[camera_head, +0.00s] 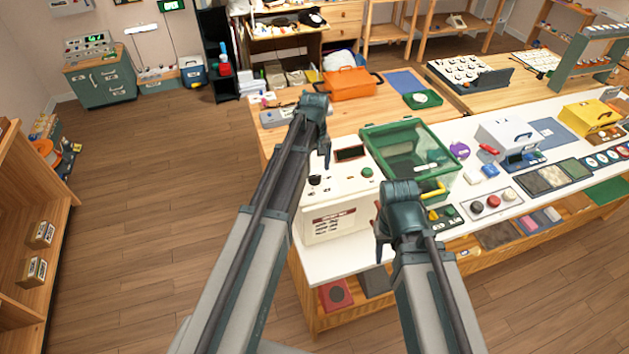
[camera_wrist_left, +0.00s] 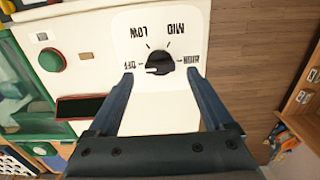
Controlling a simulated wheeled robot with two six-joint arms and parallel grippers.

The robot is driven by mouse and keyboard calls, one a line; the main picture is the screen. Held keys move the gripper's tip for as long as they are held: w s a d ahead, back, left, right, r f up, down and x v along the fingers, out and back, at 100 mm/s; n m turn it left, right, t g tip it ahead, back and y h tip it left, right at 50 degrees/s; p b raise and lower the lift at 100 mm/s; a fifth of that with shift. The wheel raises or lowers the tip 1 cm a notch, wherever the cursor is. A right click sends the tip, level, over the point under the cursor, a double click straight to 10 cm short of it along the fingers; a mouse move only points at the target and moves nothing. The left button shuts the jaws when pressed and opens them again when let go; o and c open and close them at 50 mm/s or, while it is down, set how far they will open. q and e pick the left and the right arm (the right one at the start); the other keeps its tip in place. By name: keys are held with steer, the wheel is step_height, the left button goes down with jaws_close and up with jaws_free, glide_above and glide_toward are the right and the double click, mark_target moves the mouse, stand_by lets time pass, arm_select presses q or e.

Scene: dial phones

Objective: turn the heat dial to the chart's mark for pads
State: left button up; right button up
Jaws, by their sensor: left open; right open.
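The heat dial (camera_wrist_left: 160,62) is a black knob on a white panel marked OFF, LOW, MID and HIGH, upside down in the left wrist view. Its white pointer line is on the OFF side. My left gripper (camera_wrist_left: 161,73) is open, one finger on each side of the dial; I cannot tell whether they touch it. In the head view my left gripper (camera_head: 325,158) is above the white machine (camera_head: 345,190). A card with print (camera_head: 334,222) is on the machine's front; its text is too small to read. My right gripper (camera_head: 381,243) is open and empty at the counter's front.
A green-framed clear-lidded box (camera_head: 412,145) with a yellow handle stands right of the panel. A green button (camera_head: 367,173) and dark display (camera_head: 350,153) are near the dial. An orange toolbox (camera_head: 350,84) sits behind. The floor at left is clear.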

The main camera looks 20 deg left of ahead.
mark_target(315, 178)
arm_select(q)
steer(key=shift+f+b, duration=1)
steer(key=shift+f, duration=0.5)
arm_select(e)
step_height(315, 178, down, 3)
steer(key=shift+r, duration=0.1)
arm_select(q)
steer(key=shift+c, duration=0.3)
jaws_close()
steer(key=shift+m, duration=0.3)
steer(key=m, duration=1.1)
